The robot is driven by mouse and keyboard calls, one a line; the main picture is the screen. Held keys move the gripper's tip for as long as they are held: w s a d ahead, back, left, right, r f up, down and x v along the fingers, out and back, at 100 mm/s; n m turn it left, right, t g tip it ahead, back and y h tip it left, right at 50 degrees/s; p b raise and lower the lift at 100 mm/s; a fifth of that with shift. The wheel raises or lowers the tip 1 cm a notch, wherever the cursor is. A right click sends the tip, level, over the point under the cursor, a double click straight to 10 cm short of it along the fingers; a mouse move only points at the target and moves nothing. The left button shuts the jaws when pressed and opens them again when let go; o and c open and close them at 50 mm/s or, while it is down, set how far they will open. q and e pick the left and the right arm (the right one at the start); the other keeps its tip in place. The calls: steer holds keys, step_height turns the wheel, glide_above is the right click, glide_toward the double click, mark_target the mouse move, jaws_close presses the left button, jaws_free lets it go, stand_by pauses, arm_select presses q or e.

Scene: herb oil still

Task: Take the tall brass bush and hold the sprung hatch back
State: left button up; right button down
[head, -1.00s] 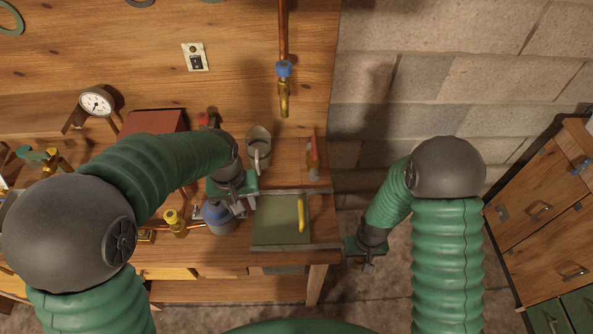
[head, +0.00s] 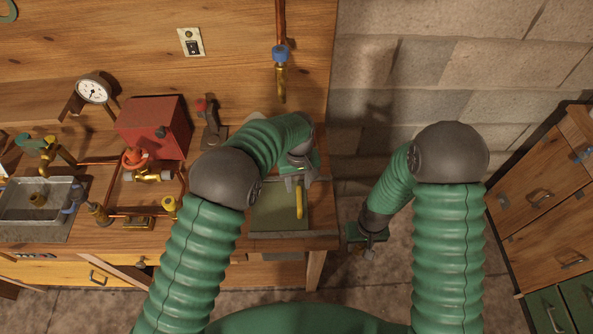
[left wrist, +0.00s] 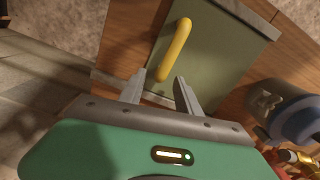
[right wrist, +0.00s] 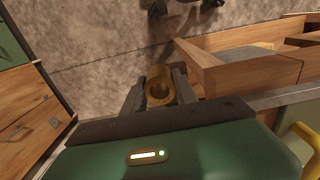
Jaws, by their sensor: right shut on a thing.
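The sprung hatch (head: 270,218) is a green panel with a yellow bar handle (head: 299,204), lying flat and closed at the bench's right end. My left gripper (head: 297,184) is over it, close to the handle's far end. In the left wrist view my left gripper (left wrist: 160,86) is open, with the handle (left wrist: 176,48) near and in line with the gap between the fingers. My right gripper (head: 367,248) is off the bench's right edge. In the right wrist view my right gripper (right wrist: 158,90) is shut on a brass bush (right wrist: 160,91), which looks hollow.
A red box (head: 153,127) and brass fittings stand mid-bench. A copper pipe (head: 281,30) hangs above. A blue-topped vessel (left wrist: 295,115) is beside the hatch. Drawers (head: 545,195) stand at right.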

arm_select(q)
steer(key=f, duration=0.1)
steer(key=d+f, duration=0.1)
steer(key=shift+f, duration=0.3)
arm_select(e)
steer(key=shift+d, duration=0.4)
arm_select(q)
steer(key=shift+a, duration=0.55)
steer(key=shift+c, duration=0.4)
arm_select(e)
steer(key=shift+a, duration=0.45)
arm_select(q)
steer(key=c, duration=0.5)
steer(key=shift+c, duration=1.2)
steer(key=shift+d, duration=0.3)
jaws_close()
arm_select(e)
steer(key=shift+d, duration=0.25)
arm_select(q)
steer(key=shift+s+a, duration=0.1)
steer(key=shift+a, duration=0.1)
arm_select(e)
steer(key=shift+a, duration=0.2)
arm_select(q)
steer(key=shift+d, duration=0.15)
arm_select(e)
steer(key=shift+d, duration=0.1)
